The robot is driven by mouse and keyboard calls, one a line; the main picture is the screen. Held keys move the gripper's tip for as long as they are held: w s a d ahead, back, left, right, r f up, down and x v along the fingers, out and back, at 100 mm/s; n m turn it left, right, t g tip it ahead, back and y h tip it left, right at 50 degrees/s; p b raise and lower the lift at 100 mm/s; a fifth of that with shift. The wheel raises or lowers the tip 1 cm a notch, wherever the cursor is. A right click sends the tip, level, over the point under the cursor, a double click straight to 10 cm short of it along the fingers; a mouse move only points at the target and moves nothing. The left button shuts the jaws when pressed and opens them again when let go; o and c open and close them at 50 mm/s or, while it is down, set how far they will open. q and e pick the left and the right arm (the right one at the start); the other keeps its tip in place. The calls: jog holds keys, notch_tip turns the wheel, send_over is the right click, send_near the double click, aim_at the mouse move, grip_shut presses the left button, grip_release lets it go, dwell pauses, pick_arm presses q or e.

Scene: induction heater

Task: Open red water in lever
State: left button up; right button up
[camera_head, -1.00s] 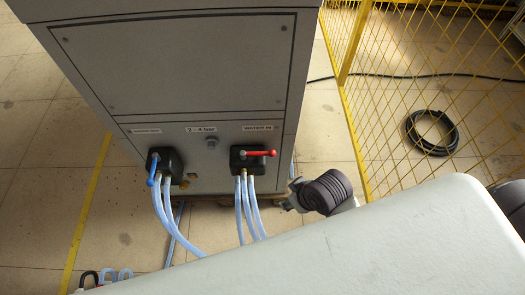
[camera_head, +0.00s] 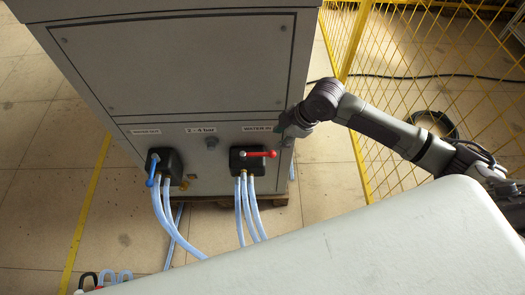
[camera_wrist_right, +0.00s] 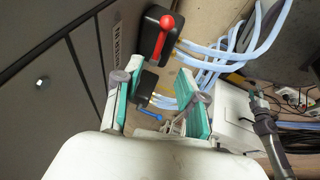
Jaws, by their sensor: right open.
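The red WATER IN lever (camera_head: 262,154) lies about level across its black valve block (camera_head: 238,164) on the grey cabinet's lower front. My right gripper (camera_head: 284,124) is just above and right of the lever's free end, apart from it, at the right edge of the WATER IN label. In the right wrist view, the red lever (camera_wrist_right: 163,38) shows beyond the open, empty fingers (camera_wrist_right: 158,100), ahead of them and not between the pads. The label is partly covered in the head view. My left gripper is not in view.
A blue lever (camera_head: 152,168) sits on the left valve block. Pale hoses (camera_head: 245,210) hang from both blocks. A yellow mesh fence (camera_head: 385,75) stands behind my right arm. A black hose coil (camera_head: 432,122) lies beyond it. Open floor lies right of the cabinet.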

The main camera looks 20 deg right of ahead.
aim_at(260, 154)
jog(key=b+x, duration=0.1)
jog(key=x, duration=1.2)
grip_shut()
